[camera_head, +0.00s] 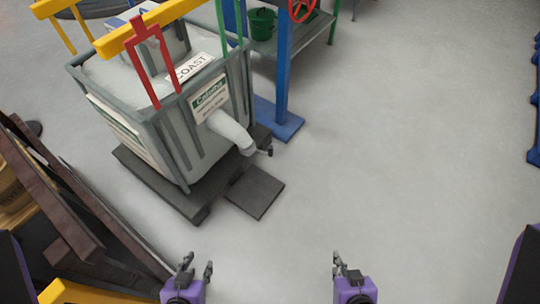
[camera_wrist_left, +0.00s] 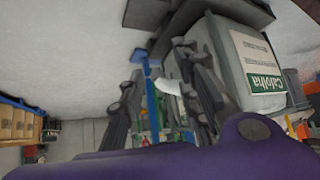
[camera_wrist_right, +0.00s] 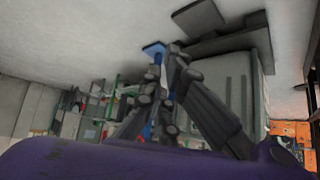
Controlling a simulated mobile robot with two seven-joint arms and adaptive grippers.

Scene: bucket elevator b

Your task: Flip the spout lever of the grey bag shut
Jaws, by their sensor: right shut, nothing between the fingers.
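The grey bag (camera_head: 103,76) sits in a grey-framed bin at the upper left of the head view. Its pale spout (camera_head: 231,131) sticks out to the right from the bin's side, below a green and white label. A small dark piece at the spout's tip, apparently the lever (camera_head: 267,151), is too small to read its position. The left wrist view shows the labelled bin (camera_wrist_left: 230,65) and pale spout (camera_wrist_left: 168,87). My left gripper (camera_head: 195,266) is open and empty in front of the bin, apart from it. My right gripper (camera_head: 336,262) is shut and empty, farther right.
A dark plate (camera_head: 255,192) lies on the floor below the spout. A blue post (camera_head: 283,65) stands behind it. A red hanger (camera_head: 151,55) and yellow bar rise above the bin. Brown beams (camera_head: 75,205) lean at the left. The floor at centre and right is clear.

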